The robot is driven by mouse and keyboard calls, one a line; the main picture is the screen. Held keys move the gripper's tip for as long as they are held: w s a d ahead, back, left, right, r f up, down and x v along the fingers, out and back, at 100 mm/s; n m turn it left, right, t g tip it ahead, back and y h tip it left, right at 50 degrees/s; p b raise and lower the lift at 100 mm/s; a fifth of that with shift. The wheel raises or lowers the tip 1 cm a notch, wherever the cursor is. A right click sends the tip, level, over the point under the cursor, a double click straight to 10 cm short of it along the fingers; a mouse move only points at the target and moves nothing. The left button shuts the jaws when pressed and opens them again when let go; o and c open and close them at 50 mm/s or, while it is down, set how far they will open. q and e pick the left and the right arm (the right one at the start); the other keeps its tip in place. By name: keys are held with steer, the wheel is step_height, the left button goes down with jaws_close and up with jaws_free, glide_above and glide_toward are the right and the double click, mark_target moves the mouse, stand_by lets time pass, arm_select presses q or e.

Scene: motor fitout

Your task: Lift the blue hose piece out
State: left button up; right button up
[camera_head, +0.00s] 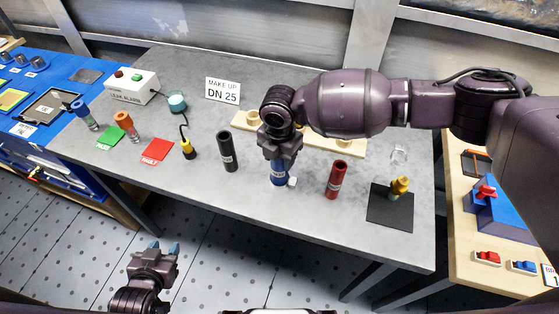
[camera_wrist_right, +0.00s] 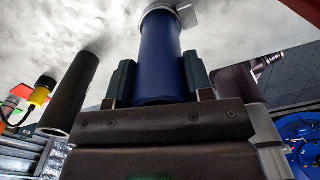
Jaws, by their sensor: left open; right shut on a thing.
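The blue hose piece (camera_head: 279,174) is in the middle of the grey table, between a black hose piece (camera_head: 228,152) and a red hose piece (camera_head: 337,180). It stands roughly upright, its top hidden by my right gripper (camera_head: 279,160), which is shut on it from above. In the right wrist view the blue hose piece (camera_wrist_right: 160,60) sits between the two fingers, with a pale ring and tab at its far end. I cannot tell whether its lower end touches the table. My left gripper (camera_head: 163,248) is open and empty, in front of the table.
A wooden rack (camera_head: 345,143) lies behind the blue piece. A sign reading DN 25 (camera_head: 223,92) stands at the back. A black mat (camera_head: 390,213) holds a brass fitting (camera_head: 400,185) at right. Green (camera_head: 111,138) and red (camera_head: 156,150) cards lie at left.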

step_height(320, 180, up, 20)
steer(key=shift+b, duration=0.3)
stand_by(0.6)
